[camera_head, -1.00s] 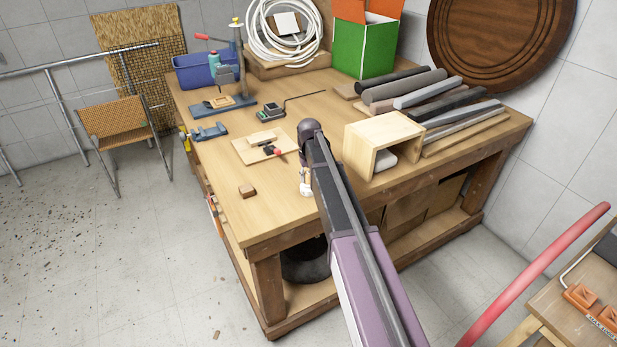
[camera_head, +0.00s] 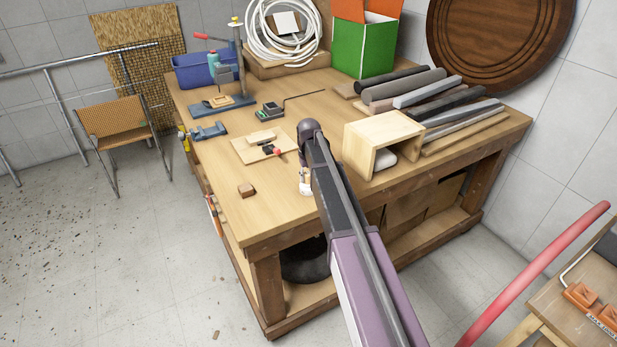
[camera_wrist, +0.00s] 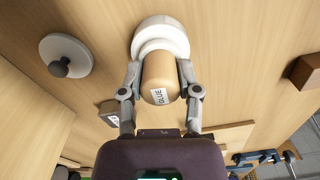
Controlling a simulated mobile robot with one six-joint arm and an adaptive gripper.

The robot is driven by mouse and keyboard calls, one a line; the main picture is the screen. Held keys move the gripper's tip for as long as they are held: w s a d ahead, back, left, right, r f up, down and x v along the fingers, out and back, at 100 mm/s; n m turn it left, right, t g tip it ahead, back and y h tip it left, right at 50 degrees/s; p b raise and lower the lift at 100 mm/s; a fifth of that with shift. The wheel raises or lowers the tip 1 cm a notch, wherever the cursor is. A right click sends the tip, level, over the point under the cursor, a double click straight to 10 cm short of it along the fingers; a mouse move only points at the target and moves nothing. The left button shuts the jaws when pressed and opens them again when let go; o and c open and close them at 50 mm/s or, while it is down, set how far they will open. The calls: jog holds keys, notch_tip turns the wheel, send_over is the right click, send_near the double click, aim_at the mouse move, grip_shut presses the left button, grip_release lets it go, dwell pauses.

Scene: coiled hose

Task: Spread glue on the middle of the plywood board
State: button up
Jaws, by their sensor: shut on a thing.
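The plywood board (camera_head: 243,150) lies flat on the workbench, left of my arm in the head view. A small pale wood piece (camera_head: 262,138) and a red-and-black item (camera_head: 277,151) sit on it. My gripper (camera_wrist: 160,88) is shut on a tan glue container (camera_wrist: 158,75) labelled GLUE, with one finger on each side. A wide white round part (camera_wrist: 160,36) shows at the container's far end. In the head view the white part (camera_head: 305,186) shows below my arm's end, near the bench's front edge. I cannot tell whether it touches the bench.
A white disc with a dark knob (camera_wrist: 66,56) is beside the container. A small brown block (camera_head: 247,190) lies left of it in the head view. An open wooden box (camera_head: 385,132) stands close to my arm's right.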

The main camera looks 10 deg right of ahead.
aim_at(308, 173)
jog(key=shift+s+f+b, duration=0.1)
jog(key=shift+f+b, duration=0.2)
jog(key=shift+f, duration=0.05)
dwell(1.6)
jog(key=shift+r, duration=0.1)
jog(key=shift+r+p, duration=3.45)
jog(key=shift+p, duration=0.1)
jog(key=shift+f, duration=0.1)
jog(key=shift+f+b, duration=0.25)
jog(key=shift+b, duration=0.1)
